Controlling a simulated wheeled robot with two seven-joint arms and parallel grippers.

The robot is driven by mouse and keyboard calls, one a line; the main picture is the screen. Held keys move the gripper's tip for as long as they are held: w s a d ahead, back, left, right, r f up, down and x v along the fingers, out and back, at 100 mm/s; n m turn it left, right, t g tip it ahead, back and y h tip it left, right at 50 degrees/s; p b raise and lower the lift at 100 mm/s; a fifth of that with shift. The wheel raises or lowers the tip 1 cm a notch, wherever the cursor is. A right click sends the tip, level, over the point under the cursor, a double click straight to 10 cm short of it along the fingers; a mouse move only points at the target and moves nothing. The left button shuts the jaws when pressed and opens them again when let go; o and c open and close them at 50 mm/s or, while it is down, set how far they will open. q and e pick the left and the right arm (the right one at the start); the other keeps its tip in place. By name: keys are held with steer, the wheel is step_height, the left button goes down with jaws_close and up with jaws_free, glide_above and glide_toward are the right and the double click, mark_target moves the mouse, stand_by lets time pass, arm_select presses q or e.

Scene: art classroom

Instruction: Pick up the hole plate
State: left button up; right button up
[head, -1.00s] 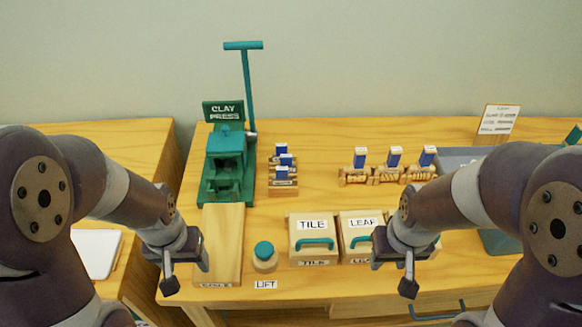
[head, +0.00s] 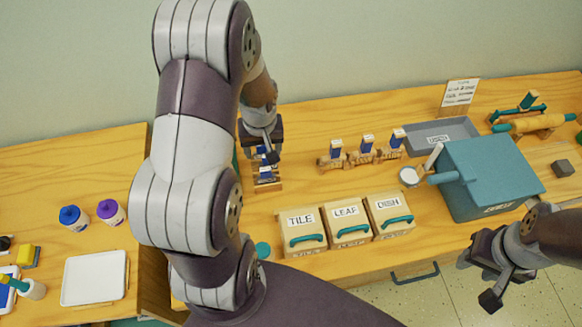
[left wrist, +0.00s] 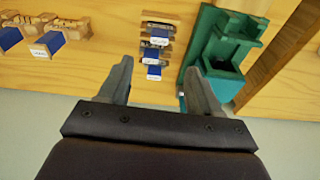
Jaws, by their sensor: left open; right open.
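Several small plates with blue-and-white tabs (head: 266,173) stand in a wooden rack (head: 268,187) beside the clay press. In the left wrist view the tabs (left wrist: 154,54) stand in a row in the rack (left wrist: 160,18). Their labels are too small to read, so I cannot tell which is the hole plate. My left gripper (head: 262,148) is at the rack's far end, open, with nothing between its fingers (left wrist: 157,72) and the nearest tab just beyond. My right gripper (head: 482,280) is open and empty off the table's front edge at right.
The green clay press (left wrist: 222,55) stands close beside the rack, mostly hidden by my left arm in the head view. Stamps (head: 366,150) stand to the right. Lidded boxes marked TILE (head: 302,222), LEAF and DISH sit in front. A teal box (head: 487,178) stands further right.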

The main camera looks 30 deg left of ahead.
mark_target(265, 169)
arm_select(q)
steer(key=f, duration=0.8)
steer(key=w+a+f, duration=0.1)
steer(key=f, duration=0.3)
steer(key=shift+w, duration=0.1)
steer(key=shift+w+f, duration=0.15)
steer(key=shift+f, duration=0.1)
steer(key=c, duration=1.2)
